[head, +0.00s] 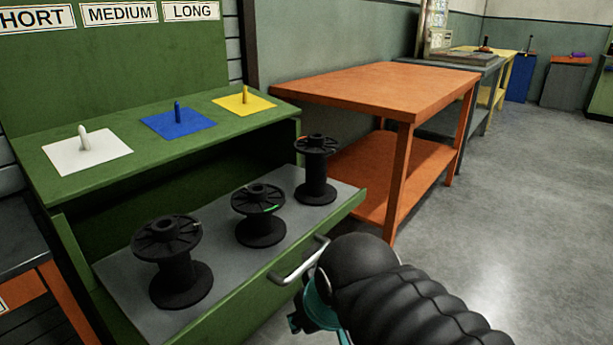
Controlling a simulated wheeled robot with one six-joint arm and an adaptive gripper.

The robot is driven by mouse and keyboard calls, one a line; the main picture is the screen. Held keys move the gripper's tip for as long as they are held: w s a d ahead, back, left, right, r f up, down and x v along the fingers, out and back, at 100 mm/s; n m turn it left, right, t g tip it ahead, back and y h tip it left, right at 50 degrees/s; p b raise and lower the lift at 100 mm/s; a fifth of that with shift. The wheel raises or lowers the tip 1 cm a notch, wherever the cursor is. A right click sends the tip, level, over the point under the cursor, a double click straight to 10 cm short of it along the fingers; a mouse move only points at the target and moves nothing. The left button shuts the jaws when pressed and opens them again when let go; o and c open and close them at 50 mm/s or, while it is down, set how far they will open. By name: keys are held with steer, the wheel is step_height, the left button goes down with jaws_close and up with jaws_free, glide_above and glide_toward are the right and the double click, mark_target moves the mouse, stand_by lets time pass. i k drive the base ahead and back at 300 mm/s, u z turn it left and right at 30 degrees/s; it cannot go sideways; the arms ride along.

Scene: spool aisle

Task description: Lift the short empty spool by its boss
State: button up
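Three black spools stand upright in the open drawer: a left one (173,262), a middle one (260,216) with a green mark on its top flange, and a right one (317,170) with an orange mark. The middle one looks the shortest for its width, and the right one looks tall and narrow. All three look bare of wire. Each has a small raised boss at the centre of its top. My gripper (299,318) shows only as teal and dark parts at the bottom, in front of the drawer and apart from the spools. My dark arm hides most of it.
The grey-lined drawer (124,272) has a metal handle (300,262) near my arm. Above it, a green shelf (200,172) carries white, blue and yellow plates with pegs, under signs for short, medium and long. An orange table (375,88) stands behind right. The right floor is clear.

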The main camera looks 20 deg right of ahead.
mark_target(262, 229)
steer(key=k, duration=0.5)
steer(key=z, duration=1.15)
steer(key=i, duration=0.65)
steer(key=u, duration=1.5)
